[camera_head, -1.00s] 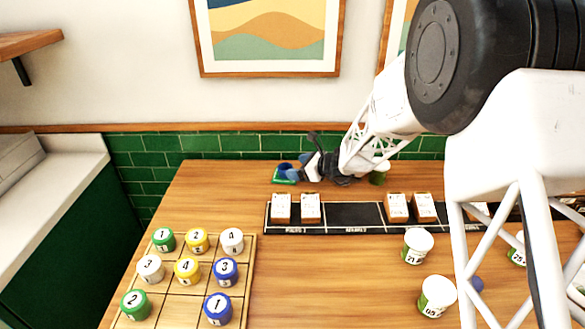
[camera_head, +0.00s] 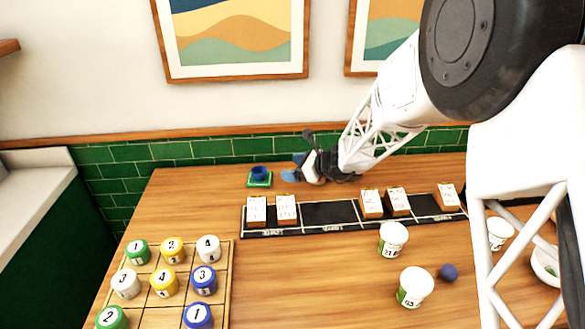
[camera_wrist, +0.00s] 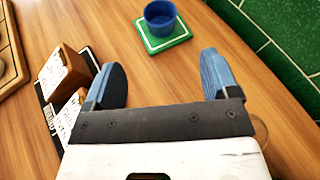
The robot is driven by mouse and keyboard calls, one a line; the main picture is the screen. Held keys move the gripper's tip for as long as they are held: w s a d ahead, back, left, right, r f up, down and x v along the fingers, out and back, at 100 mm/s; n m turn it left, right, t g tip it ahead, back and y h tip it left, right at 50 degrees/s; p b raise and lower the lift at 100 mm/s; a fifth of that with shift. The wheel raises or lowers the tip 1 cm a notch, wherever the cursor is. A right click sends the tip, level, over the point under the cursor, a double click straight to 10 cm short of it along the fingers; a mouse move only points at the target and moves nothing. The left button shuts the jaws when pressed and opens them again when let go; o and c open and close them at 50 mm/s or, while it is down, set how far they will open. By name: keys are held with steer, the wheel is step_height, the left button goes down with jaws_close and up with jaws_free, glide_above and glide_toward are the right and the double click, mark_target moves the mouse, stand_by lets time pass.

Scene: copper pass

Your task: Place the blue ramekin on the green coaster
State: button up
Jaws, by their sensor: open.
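The blue ramekin (camera_head: 259,172) stands upright on the green coaster (camera_head: 250,184) near the back of the table, by the green tile wall. My gripper (camera_head: 294,167) is to the right of the coaster, apart from both. Its blue fingers are spread with nothing between them, as the wrist view also shows (camera_wrist: 164,80).
A black strip (camera_head: 327,213) with several card-topped wooden blocks lies in front of my gripper. A wooden grid board (camera_head: 190,252) with numbered lidded pots is at the left. White cups (camera_head: 393,239) and a blue ball (camera_head: 449,272) stand at the right front.

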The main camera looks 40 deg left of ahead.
steer(key=shift+r, duration=0.1)
stand_by(0.7)
steer(key=s+d+r+n+t+h, duration=0.1)
steer(key=d+r+n+h, duration=0.3)
steer(key=d, duration=0.8)
steer(key=s+d+r+n+y, duration=0.15)
steer(key=d+r, duration=0.45)
steer(key=d, duration=0.6)
steer(key=s+d+r+n+t+h, duration=0.1)
steer(key=s+d+r+n+h, duration=0.3)
steer(key=d, duration=0.8)
steer(key=s+d+n+t+h, duration=0.1)
steer(key=s+d+h, duration=0.1)
steer(key=s+d, duration=0.4)
steer(key=s+d+r+n+t+h, duration=0.1)
steer(key=s+d, duration=0.6)
steer(key=d, duration=1)
steer(key=s+d+r+n+t+h, duration=0.1)
steer(key=s+d+h, duration=0.3)
steer(key=d, duration=0.7)
steer(key=s+n, duration=0.1)
steer(key=s, duration=0.1)
steer(key=shift+s+d+t, duration=0.25)
steer(key=shift+s+t, duration=0.05)
steer(key=shift+t, duration=0.1)
